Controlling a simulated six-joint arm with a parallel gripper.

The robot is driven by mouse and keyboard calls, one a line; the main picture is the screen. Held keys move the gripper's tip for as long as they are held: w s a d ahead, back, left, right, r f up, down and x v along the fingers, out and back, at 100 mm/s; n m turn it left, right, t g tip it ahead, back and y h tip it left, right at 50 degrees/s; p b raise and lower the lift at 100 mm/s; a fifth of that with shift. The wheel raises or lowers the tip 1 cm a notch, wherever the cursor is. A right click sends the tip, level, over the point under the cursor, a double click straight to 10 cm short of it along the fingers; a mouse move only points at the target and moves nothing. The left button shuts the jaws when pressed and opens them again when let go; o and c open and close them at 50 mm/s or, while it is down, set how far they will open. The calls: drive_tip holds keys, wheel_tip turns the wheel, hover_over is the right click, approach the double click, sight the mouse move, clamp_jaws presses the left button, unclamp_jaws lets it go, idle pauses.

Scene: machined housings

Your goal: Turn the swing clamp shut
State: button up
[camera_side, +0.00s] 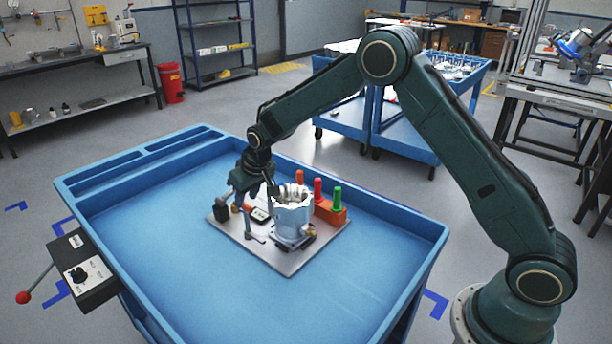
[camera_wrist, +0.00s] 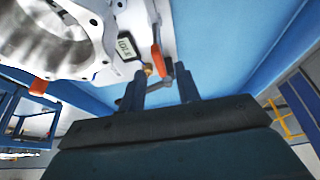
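The pale machined housing (camera_side: 292,215) stands upright on a light plate (camera_side: 290,262) in the blue tray. It also shows at the upper left of the wrist view (camera_wrist: 92,62). My gripper (camera_side: 254,204) points down at the plate's left part, beside the housing. In the wrist view its two fingers (camera_wrist: 160,84) are apart. An orange-handled lever (camera_wrist: 157,58) with a dark grey arm and a brass-coloured end lies just beyond and between the fingertips; I take it as the swing clamp. I cannot tell whether a finger touches it.
A small display (camera_wrist: 125,46) reading IDLE sits beside the lever. A grey post with a side arm (camera_side: 250,232) stands at the plate's front left. An orange block (camera_side: 330,212) with coloured pegs stands right of the housing. The blue tray (camera_side: 170,255) is clear at left and front.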

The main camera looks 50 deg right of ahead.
drive_tip(key=shift+x, duration=1.15)
clamp_jaws()
